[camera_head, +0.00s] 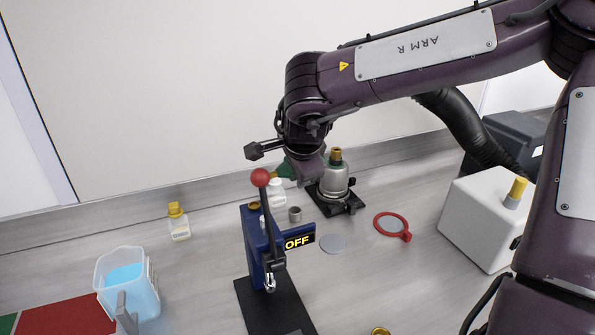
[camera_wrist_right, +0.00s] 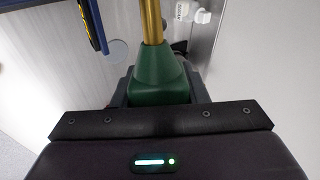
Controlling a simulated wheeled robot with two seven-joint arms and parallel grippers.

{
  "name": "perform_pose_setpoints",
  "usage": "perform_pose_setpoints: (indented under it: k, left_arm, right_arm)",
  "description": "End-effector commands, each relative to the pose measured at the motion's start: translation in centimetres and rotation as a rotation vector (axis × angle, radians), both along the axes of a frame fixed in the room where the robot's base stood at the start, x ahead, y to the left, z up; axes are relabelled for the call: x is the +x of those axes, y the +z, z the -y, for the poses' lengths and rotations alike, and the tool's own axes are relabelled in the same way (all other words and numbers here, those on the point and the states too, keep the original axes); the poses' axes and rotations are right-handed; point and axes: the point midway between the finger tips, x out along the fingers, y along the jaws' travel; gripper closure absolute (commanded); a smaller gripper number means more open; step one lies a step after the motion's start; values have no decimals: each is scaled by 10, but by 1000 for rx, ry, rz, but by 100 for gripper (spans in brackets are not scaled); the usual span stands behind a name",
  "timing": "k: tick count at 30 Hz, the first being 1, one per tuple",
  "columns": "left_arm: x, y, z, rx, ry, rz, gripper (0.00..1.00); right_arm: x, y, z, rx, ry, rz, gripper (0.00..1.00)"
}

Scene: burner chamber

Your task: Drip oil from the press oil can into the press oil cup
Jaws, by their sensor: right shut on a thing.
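The green oil can (camera_wrist_right: 160,75) with a long brass spout is held in my right gripper (camera_wrist_right: 160,92), whose fingers close on both sides of it. In the head view, part of the green can (camera_head: 286,169) shows beside my right wrist, behind the press's red ball; its spout tip is not clear there. The blue press (camera_head: 257,235) stands on a black base, with a red-knobbed lever and an "OFF" sign. A small brass cup (camera_head: 254,205) sits on top of the press, and the can is behind and to the right of it. My left gripper is not in view.
A silver burner-like vessel (camera_head: 335,180) stands below my right wrist. Nearby are a white bottle (camera_head: 277,193), a small grey cup (camera_head: 295,214), and a red ring (camera_head: 392,226). A yellow-capped bottle (camera_head: 179,223) and a blue-filled jug (camera_head: 127,286) stand left. A white box (camera_head: 480,223) stands right.

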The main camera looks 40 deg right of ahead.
Motion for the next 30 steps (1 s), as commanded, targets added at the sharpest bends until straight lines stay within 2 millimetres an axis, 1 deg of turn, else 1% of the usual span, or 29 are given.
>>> perform_pose_setpoints:
  k: [1,3,16,22,24,30]
  left_arm:
    - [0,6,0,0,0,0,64]
    - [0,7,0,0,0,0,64]
    - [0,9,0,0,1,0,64]
    - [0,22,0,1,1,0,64]
    - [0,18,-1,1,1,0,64]
    - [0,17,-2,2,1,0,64]
  right_arm:
    - [0,6,0,-25,1,-7,92]
    - [0,7,0,-52,0,-14,92]
    - [0,9,0,-77,0,-20,92]
    - [1,19,-2,-154,0,-41,92]
    - [1,16,-1,-150,-2,-39,92]
    - [1,16,-1,-149,-1,-37,92]
